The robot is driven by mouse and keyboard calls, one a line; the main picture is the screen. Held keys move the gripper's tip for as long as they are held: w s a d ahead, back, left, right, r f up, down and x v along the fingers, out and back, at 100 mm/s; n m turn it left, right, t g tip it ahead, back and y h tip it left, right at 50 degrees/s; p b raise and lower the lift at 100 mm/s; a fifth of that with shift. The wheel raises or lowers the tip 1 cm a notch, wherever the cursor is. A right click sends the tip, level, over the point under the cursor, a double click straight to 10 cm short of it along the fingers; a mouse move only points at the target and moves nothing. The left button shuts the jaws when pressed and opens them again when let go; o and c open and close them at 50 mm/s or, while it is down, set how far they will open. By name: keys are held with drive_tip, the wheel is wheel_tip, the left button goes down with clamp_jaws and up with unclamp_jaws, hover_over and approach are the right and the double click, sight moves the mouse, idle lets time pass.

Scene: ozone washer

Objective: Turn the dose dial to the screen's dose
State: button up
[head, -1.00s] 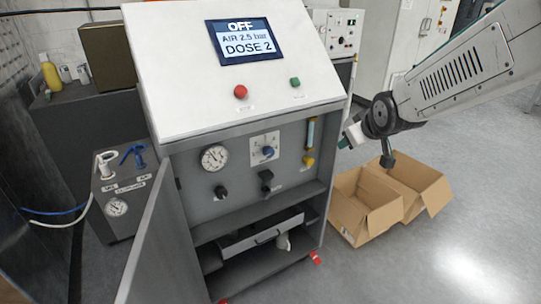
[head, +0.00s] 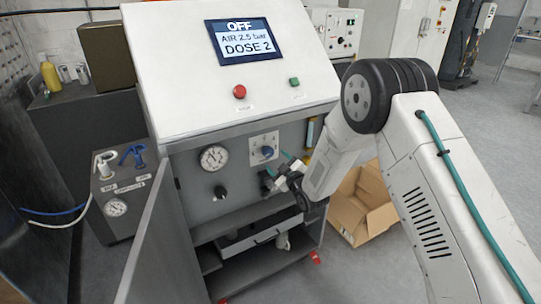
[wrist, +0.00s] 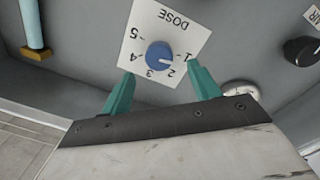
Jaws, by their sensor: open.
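The screen (head: 244,41) reads OFF, AIR 2.5 bar, DOSE 2. The dose dial (wrist: 160,55) is a blue knob on a white card marked 1 to 5. Its white pointer line appears to point at or near 1. The dial also shows in the head view (head: 267,152). My gripper (wrist: 162,76) is open, with its two teal fingers apart at the card's numbered edge. The knob lies ahead of and between the fingertips, with nothing held. In the head view, my gripper (head: 283,163) is just below and right of the dial.
A pressure gauge (head: 214,158) and a black knob (head: 221,192) are on the panel left of the dial. Red (head: 239,91) and green (head: 294,82) buttons sit below the screen. The cabinet door (head: 150,245) hangs open at left. A cardboard box (head: 350,215) stands on the floor at right.

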sight(270, 154)
drive_tip(key=x, duration=0.6)
drive_tip(key=shift+w, duration=0.1)
drive_tip(key=c, duration=1)
